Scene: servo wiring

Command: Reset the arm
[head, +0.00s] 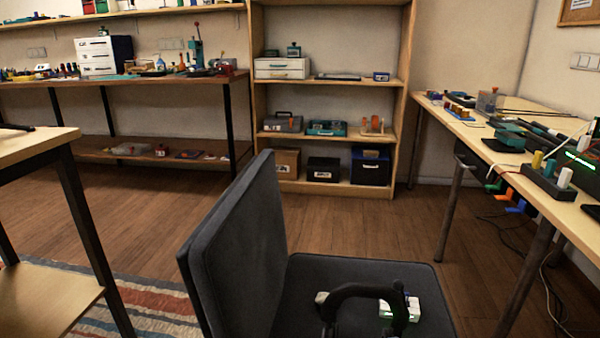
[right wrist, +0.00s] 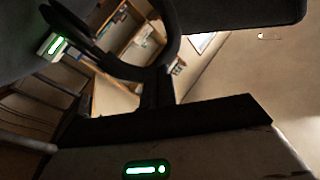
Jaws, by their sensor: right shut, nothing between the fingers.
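In the right wrist view dark curved parts cross the upper left and middle, and white parts with green lights show at the upper left and bottom. Which link each belongs to is hard to tell. My left gripper cannot be made out in either view.
A dark office chair (head: 235,250) stands close in front. A workbench (head: 565,211) with wiring parts and cables is on the right. Shelves (head: 335,200) and a long bench (head: 170,80) stand at the back. A table (head: 40,145) is on the left. Open wooden floor lies between.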

